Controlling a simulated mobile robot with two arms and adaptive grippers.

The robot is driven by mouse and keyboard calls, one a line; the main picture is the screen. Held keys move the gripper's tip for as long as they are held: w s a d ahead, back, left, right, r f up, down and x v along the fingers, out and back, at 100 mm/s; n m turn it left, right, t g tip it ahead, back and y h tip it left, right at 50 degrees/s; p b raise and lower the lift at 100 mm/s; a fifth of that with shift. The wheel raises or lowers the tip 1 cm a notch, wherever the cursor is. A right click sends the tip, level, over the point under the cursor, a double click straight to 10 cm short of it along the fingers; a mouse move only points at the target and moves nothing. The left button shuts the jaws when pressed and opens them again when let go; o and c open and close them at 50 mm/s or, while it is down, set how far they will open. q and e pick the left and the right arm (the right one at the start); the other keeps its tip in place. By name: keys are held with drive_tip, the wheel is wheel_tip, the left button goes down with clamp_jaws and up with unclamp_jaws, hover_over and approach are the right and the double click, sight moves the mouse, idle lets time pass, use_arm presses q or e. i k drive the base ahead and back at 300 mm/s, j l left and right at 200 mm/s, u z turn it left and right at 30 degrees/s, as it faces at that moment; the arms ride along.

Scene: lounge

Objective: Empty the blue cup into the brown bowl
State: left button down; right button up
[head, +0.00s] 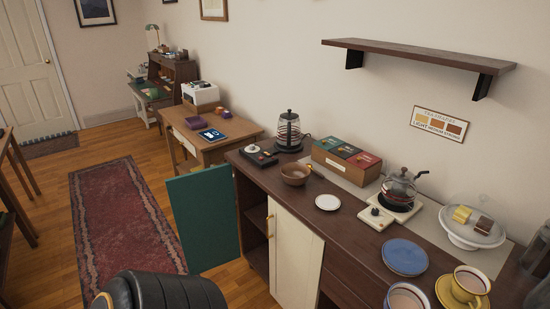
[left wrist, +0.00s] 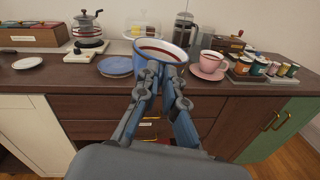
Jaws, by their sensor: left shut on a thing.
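The blue cup (left wrist: 163,50) holds a brown liquid and is roughly upright in the left wrist view. My left gripper (left wrist: 162,70) is shut on its near side. The cup also shows, cut off by the bottom edge, in the head view (head: 407,297). The brown bowl (head: 295,174) stands on the dark counter (head: 335,238), well to the left and farther back from the cup. A blue saucer (head: 405,257) lies empty between them. The left gripper is hidden in the head view, and the right gripper is in neither view.
A white plate (head: 328,202), a glass kettle on a burner (head: 399,188) and a box of tea (head: 346,160) stand near the bowl. A yellow cup (head: 471,281) is close right of the blue cup. A green door (head: 203,222) hangs open. A shelf (head: 415,56) is above.

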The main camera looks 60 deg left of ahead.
sight(294, 174)
drive_tip(key=u, duration=0.45)
drive_tip(key=j+u, duration=0.1)
drive_tip(key=u, duration=0.3)
drive_tip(key=i+u, duration=0.1)
drive_tip(key=u, duration=0.75)
drive_tip(key=i+l+z, duration=0.1)
drive_tip(key=i, duration=0.4)
drive_tip(key=i+l+z, duration=0.15)
drive_tip(key=i, duration=0.35)
drive_tip(key=l, duration=0.1)
